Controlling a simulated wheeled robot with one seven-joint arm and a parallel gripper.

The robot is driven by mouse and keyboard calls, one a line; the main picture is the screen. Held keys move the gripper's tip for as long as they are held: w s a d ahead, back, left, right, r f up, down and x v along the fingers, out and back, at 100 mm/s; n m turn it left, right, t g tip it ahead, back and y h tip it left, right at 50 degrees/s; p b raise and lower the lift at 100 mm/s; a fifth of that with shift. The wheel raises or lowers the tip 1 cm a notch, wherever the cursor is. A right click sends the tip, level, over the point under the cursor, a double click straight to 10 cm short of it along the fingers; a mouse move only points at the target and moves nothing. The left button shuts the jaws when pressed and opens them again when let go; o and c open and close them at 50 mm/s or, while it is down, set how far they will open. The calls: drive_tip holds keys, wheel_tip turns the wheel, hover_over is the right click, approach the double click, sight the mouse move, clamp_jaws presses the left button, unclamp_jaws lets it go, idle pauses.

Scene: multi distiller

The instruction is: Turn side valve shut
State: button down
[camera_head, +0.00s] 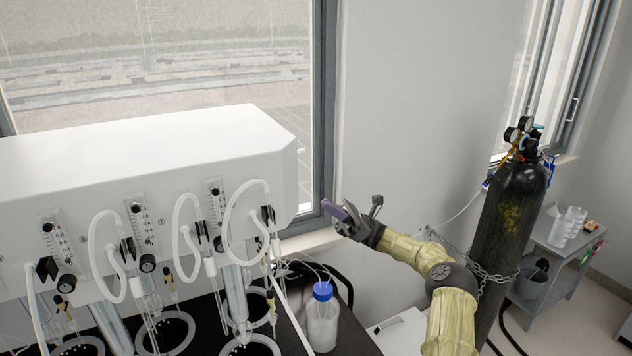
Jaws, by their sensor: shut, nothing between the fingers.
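The white multi distiller (150,165) fills the left side of the head view. Its front carries flow meters, black knobs (148,263) and looped white tubes (240,215). I cannot make out for certain which fitting is the side valve; the distiller's right end face is seen only at a steep angle. My gripper (335,209) is shut and empty. It is just to the right of the distiller's right end, in front of the window sill, pointing left. It appears apart from the distiller, though the depth is hard to judge. My arm reaches in from the lower right.
A blue-capped bottle (322,322) stands on the dark bench below my gripper. A chained black gas cylinder (508,215) with gauges (519,130) stands to the right of my arm. A grey cart (545,270) with bottles is at the far right. Glassware and tubes crowd the distiller's front.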

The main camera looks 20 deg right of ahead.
drive_tip(key=s+d+r+n+t+h+b, duration=0.3)
drive_tip(key=s+r+n+t+h, duration=0.1)
drive_tip(key=r, duration=0.4)
drive_tip(key=s+d+r+n+t+h+b, duration=0.3)
drive_tip(key=s+r+n+t+h, duration=0.2)
drive_tip(key=r+t+h, duration=0.2)
drive_tip(key=shift+r+n+t+h, duration=0.35)
drive_tip(key=shift+n+t+h, duration=0.05)
drive_tip(key=shift+t+h, duration=0.5)
drive_tip(key=shift+w+a, duration=0.1)
drive_tip(key=shift+a, duration=0.1)
drive_tip(key=s+a+p+x, duration=0.1)
drive_tip(key=s+p+x, duration=0.1)
drive_tip(key=x, duration=1.1)
drive_tip(key=shift+s+a+f+p, duration=0.15)
drive_tip(key=shift+s+a+p, duration=0.1)
drive_tip(key=shift+p, duration=0.55)
